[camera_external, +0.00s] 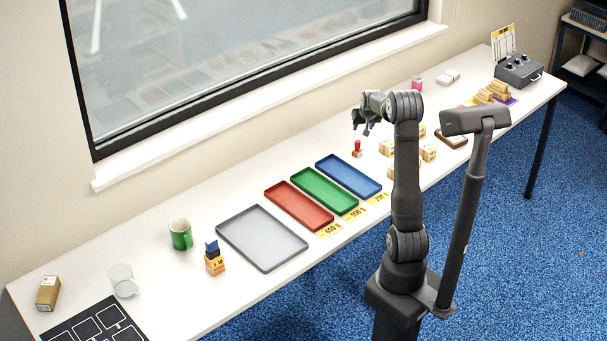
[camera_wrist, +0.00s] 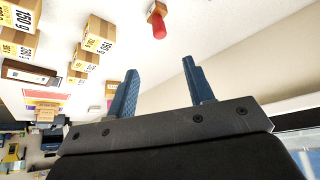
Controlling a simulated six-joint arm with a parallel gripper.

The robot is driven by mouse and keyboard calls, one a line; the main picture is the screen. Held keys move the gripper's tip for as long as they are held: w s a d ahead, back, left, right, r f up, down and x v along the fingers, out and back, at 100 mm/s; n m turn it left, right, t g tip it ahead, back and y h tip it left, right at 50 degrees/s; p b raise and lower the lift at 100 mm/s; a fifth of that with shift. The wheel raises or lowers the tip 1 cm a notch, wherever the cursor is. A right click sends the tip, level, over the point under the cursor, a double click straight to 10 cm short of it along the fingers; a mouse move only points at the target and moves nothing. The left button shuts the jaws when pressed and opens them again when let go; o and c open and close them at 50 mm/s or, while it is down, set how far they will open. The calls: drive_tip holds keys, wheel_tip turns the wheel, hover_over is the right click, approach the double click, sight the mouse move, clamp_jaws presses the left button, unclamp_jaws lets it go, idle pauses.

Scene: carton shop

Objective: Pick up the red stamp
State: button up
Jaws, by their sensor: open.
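The red stamp (camera_external: 357,147) stands upright on the white table, just right of the blue tray's far end. It has a red handle on a small brownish base. In the wrist view the red stamp (camera_wrist: 158,22) shows near the top middle, beyond the fingertips. My gripper (camera_external: 366,130) is above the table, close to the stamp and a little higher than it. In the wrist view its two blue fingers (camera_wrist: 162,80) are spread apart with nothing between them. I cannot see any contact with the stamp.
Several small cartons (camera_external: 428,152) stand on the table right of the stamp. Blue (camera_external: 348,176), green (camera_external: 324,191) and red (camera_external: 298,206) trays lie to its left, then a grey tray (camera_external: 262,238). A window ledge (camera_external: 270,95) runs behind the table.

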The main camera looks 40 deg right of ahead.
approach(358, 141)
drive_tip(key=x, duration=0.5)
drive_tip(key=shift+w+d+f, duration=0.15)
drive_tip(key=shift+x, duration=2.7)
drive_tip(key=shift+f, duration=0.1)
clamp_jaws()
